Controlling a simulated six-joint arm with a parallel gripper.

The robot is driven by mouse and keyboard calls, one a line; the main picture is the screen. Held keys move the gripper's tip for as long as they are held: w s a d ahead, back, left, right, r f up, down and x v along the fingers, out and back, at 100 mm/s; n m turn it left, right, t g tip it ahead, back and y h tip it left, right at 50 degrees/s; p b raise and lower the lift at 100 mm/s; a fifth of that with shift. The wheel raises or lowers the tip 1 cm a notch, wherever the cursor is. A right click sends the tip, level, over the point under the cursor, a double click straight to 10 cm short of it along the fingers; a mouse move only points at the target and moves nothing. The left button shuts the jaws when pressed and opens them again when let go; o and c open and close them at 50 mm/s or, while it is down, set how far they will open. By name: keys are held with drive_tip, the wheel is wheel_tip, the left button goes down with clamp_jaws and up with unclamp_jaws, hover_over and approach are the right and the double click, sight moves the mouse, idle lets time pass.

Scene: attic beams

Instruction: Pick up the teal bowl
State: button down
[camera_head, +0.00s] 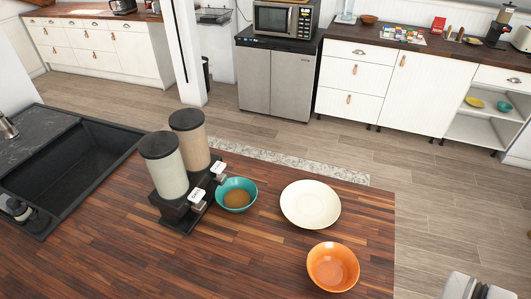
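A teal bowl (248,187) sits upright on the dark wooden counter, close beside the dispenser spouts. Its inside bottom looks brown; I cannot tell whether that is contents. A grey and white mechanical part (474,288), cut off at the bottom right edge, may be my gripper. It is well to the right of the teal bowl and apart from it. Its fingertips are not clear, so I cannot tell whether it is open or shut.
A twin dispenser (166,165) stands just left of the bowl. A cream plate (310,204) and an orange bowl (333,267) sit to its right. A black sink (62,165) is at left. Another small teal dish (504,106) is on the far shelf. The front middle counter is clear.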

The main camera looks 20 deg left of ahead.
drive_tip(key=c, duration=1.5)
unclamp_jaws()
drive_tip(key=shift+c, duration=0.2)
drive_tip(key=o, duration=0.6)
drive_tip(key=w+a+n+t+h, duration=0.1)
drive_tip(key=w+a+n+h, duration=0.1)
drive_tip(key=w+a+n, duration=0.5)
drive_tip(key=w+a+n+t+h, duration=0.1)
drive_tip(key=w+n, duration=0.4)
drive_tip(key=w, duration=0.6)
drive_tip(key=w+a+f+n+t+y, duration=0.1)
drive_tip(key=w+a+f+n+t, duration=0.15)
drive_tip(key=a+n, duration=0.7)
drive_tip(key=w+a+f+n+t+y, duration=0.1)
drive_tip(key=w+a+f+n+t, duration=0.2)
drive_tip(key=a, duration=1.4)
drive_tip(key=shift+g, duration=0.75)
drive_tip(key=x, duration=1.6)
drive_tip(key=shift+s+d+f, duration=0.25)
drive_tip(key=shift+f, duration=0.2)
